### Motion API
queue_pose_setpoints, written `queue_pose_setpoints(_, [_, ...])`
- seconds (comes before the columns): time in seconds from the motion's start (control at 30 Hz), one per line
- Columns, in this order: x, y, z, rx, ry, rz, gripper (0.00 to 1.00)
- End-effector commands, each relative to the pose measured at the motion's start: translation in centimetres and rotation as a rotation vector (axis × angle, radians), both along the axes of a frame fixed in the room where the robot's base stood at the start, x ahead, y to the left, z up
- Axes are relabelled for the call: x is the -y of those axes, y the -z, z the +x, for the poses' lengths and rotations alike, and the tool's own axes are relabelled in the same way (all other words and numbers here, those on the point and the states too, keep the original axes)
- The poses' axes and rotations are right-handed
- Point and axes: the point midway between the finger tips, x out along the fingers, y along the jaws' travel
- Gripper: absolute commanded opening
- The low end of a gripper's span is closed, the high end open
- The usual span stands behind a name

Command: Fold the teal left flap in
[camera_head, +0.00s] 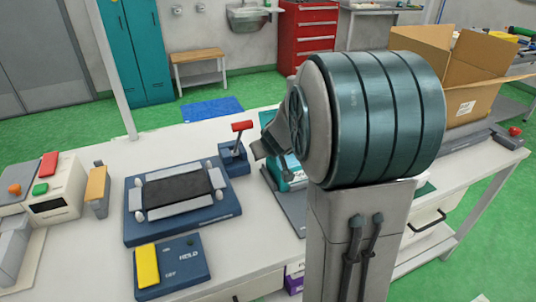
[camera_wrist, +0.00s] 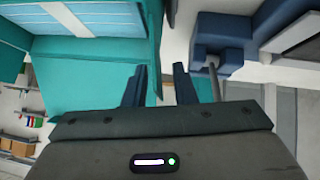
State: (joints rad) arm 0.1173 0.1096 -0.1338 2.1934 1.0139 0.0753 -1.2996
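In the wrist view, my gripper (camera_wrist: 159,75) shows two dark blue fingers standing apart. A narrow teal flap (camera_wrist: 155,45) runs down from the top edge and its lower end lies in line with the gap between the fingers. I cannot tell whether it touches either finger. The teal box (camera_wrist: 90,52) is on the left, with light blue contents (camera_wrist: 85,20) inside. In the head view, only a small part of the teal box (camera_head: 297,182) shows, beside the blue lever press. My arm hides the rest of it and most of my gripper.
The blue lever press (camera_head: 233,160) with a red handle stands close to the box; its post also shows in the wrist view (camera_wrist: 213,70). A blue fixture (camera_head: 138,235) and a yellow-button panel (camera_head: 195,268) lie left on the white table. An open cardboard box (camera_head: 475,95) stands right.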

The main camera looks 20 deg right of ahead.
Motion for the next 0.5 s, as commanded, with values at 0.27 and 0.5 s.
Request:
queue_pose_setpoints(0.27, [0.08, 0.26, 0.30, 0.000, 0.001, 0.001, 0.25])
queue_pose_setpoints(0.5, [0.08, 0.26, 0.28, 0.000, 0.001, 0.001, 0.00])
